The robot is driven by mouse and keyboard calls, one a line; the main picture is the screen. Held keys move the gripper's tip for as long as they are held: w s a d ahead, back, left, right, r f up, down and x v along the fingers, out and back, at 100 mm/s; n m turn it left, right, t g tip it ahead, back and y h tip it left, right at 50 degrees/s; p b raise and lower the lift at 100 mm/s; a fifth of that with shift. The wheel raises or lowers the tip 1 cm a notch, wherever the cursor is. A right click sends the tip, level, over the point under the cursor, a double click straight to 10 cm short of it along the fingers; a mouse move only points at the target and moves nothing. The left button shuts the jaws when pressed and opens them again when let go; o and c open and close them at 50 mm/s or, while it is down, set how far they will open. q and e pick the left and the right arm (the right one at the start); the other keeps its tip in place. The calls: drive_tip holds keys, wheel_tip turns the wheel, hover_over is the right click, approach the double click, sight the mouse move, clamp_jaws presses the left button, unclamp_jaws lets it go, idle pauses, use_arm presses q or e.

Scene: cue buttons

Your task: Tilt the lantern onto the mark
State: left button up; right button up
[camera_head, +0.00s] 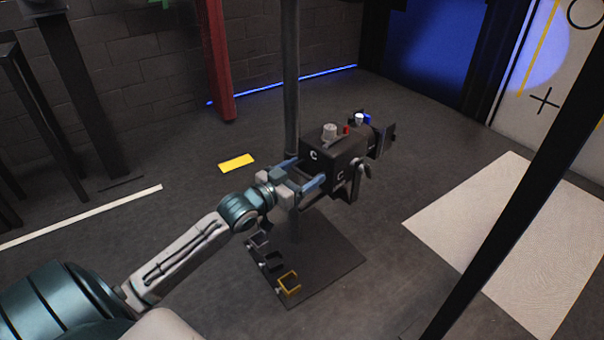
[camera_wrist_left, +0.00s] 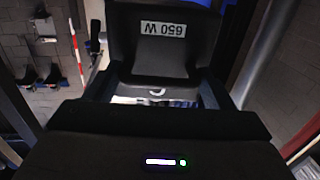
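The lantern (camera_head: 335,160) is a black box marked "C" on a tall grey pole. A blue light spot (camera_head: 541,45) falls on the white panel at upper right. A black cross mark (camera_head: 544,101) is just below the spot, and a black circle (camera_head: 573,22) is to the spot's upper right. My left gripper (camera_head: 306,173) is at the lantern's rear, its blue fingers spread on either side. Contact is unclear. My right gripper is not seen.
A base plate (camera_head: 330,262) with several small clamps, one a yellow clamp (camera_head: 288,282), lies below the lantern. A yellow strip (camera_head: 237,163) lies on the floor. A red post (camera_head: 219,70) stands behind. A pale floor panel (camera_head: 495,235) is at right, behind a dark slanted bar (camera_head: 500,180).

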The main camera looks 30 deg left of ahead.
use_arm(q)
drive_tip(key=c, duration=0.5)
drive_tip(key=shift+f+b, duration=0.4)
drive_tip(key=shift+f, duration=0.4)
drive_tip(key=shift+c, duration=0.2)
drive_tip(key=shift+f, duration=0.2)
drive_tip(key=o, duration=1)
drive_tip(key=shift+w, duration=0.1)
